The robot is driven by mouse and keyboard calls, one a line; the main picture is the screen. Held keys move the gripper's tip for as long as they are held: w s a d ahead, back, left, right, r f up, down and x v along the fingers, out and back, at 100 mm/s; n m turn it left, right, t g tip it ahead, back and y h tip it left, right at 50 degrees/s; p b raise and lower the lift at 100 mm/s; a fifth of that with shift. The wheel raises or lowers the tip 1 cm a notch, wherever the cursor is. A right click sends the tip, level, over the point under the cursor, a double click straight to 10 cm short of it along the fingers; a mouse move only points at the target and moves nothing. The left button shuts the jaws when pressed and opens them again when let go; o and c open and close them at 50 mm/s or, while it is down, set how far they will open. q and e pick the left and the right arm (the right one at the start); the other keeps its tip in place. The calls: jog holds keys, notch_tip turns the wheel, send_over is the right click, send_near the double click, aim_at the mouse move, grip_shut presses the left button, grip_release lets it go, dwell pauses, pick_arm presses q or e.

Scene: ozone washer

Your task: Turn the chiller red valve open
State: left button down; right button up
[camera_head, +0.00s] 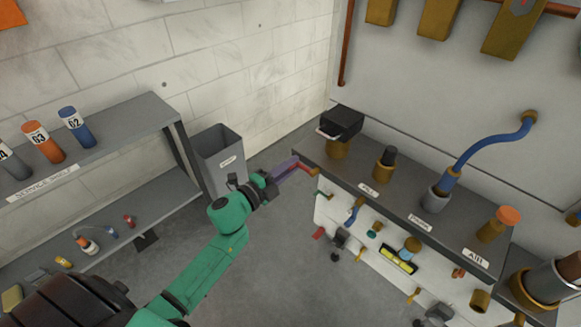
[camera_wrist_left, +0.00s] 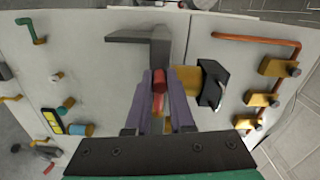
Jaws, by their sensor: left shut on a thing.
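The red valve handle (camera_head: 307,169) shows at the left end of the machine's dark shelf, at the gripper's fingertips. In the left wrist view the red handle (camera_wrist_left: 159,79) lies between the two purple fingers. My left gripper (camera_head: 292,170) reaches it from the left and is shut on it; the gripper also shows in the left wrist view (camera_wrist_left: 160,90). The fingers hide part of the handle and the valve body behind it. My right gripper is in neither view.
The machine's dark shelf (camera_head: 400,207) carries several brass fittings and a blue hose (camera_head: 480,150). A black box-like part (camera_head: 341,122) stands just above the gripper. A grey bin (camera_head: 220,150) and a grey rack (camera_head: 100,125) with bottles stand at the left. The floor between is clear.

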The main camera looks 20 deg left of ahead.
pick_arm(q)
jog(key=c, duration=0.8)
grip_release()
jog(key=b+v, duration=0.1)
jog(key=v, duration=1.3)
jog(key=shift+s, duration=0.25)
